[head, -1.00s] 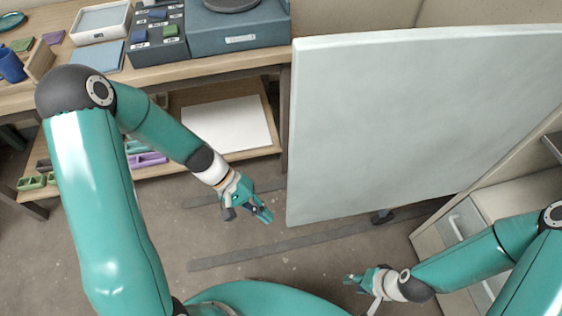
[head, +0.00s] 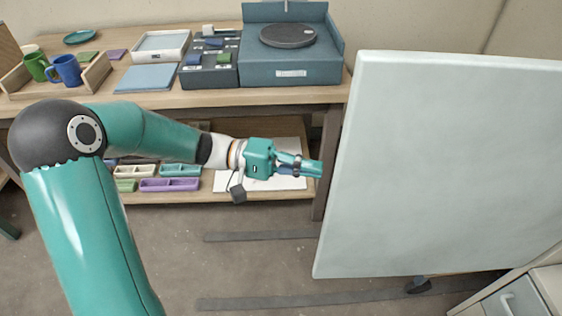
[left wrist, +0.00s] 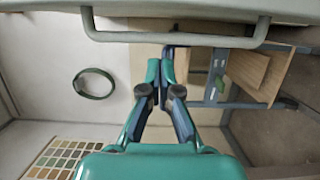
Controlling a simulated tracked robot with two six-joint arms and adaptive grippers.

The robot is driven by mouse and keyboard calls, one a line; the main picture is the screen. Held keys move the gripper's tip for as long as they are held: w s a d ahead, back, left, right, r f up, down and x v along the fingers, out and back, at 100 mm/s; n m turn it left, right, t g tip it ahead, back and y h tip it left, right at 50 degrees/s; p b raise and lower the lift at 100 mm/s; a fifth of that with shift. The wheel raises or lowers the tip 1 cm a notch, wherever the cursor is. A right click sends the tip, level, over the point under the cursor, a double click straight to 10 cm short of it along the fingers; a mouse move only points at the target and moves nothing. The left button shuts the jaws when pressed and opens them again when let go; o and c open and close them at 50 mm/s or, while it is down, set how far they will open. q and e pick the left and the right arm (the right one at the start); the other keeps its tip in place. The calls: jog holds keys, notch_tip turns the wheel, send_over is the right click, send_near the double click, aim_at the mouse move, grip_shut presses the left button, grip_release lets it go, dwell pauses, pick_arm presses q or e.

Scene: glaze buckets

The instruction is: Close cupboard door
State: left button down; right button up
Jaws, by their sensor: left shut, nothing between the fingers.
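A large pale flat panel (head: 440,165) stands upright at the right of the head view; I take it to be the cupboard door, standing open. Its left edge faces my left gripper (head: 316,168). That gripper is shut and empty, its fingertips just left of the panel's edge; I cannot tell if they touch. In the left wrist view its fingers (left wrist: 161,75) point up the picture, below a grey bar handle (left wrist: 180,40) on a pale surface. The panel's hinge side and the cupboard's inside are hidden. My right gripper is out of view.
A wooden workbench (head: 290,96) behind carries a blue unit with a turntable (head: 288,36), mugs (head: 66,70) and trays. Its lower shelf holds purple and green trays (head: 170,184). A drawer unit (head: 545,285) stands at lower right. Floor (head: 170,260) beneath the arm is clear.

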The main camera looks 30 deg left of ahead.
pick_arm(q)
jog(key=shift+s+d, duration=0.4)
jog(key=shift+d, duration=0.45)
jog(key=shift+s+d, duration=0.4)
jog(key=shift+d, duration=0.5)
jog(key=shift+s+d, duration=0.4)
jog(key=shift+d, duration=0.45)
